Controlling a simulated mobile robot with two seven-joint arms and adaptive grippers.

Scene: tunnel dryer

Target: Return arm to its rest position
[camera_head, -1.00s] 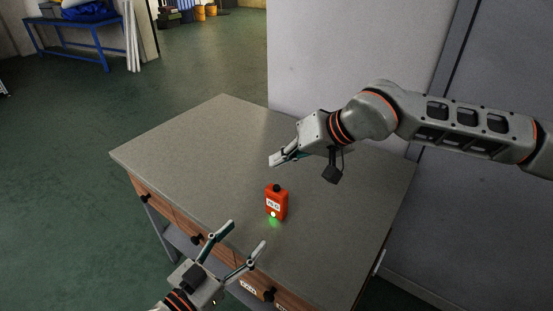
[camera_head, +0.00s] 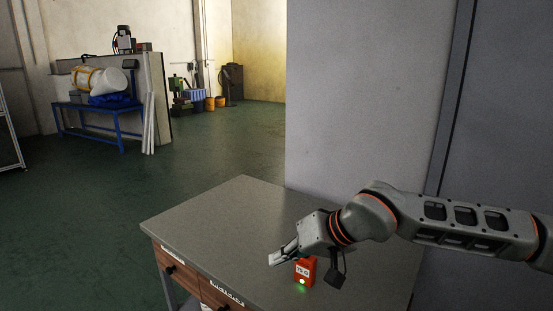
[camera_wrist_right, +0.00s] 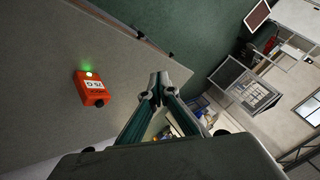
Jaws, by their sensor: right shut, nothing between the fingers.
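My right arm comes in from the right in the head view. Its gripper (camera_head: 272,260) is shut and empty, held above the desk top. In the right wrist view its fingertips (camera_wrist_right: 159,78) meet. A red-orange box-shaped device (camera_head: 305,271) with a white label and a lit green light stands on the desk, partly overlapped by my right gripper in the head view. The device also shows at the left of the right wrist view (camera_wrist_right: 93,88), apart from the fingers. My left gripper is not in view.
The grey desk (camera_head: 214,212) with wooden drawers stands beside a grey wall panel (camera_head: 360,100). A blue bench (camera_head: 105,107) with a white and yellow drum stands far back left. The green floor (camera_head: 130,190) between them is clear.

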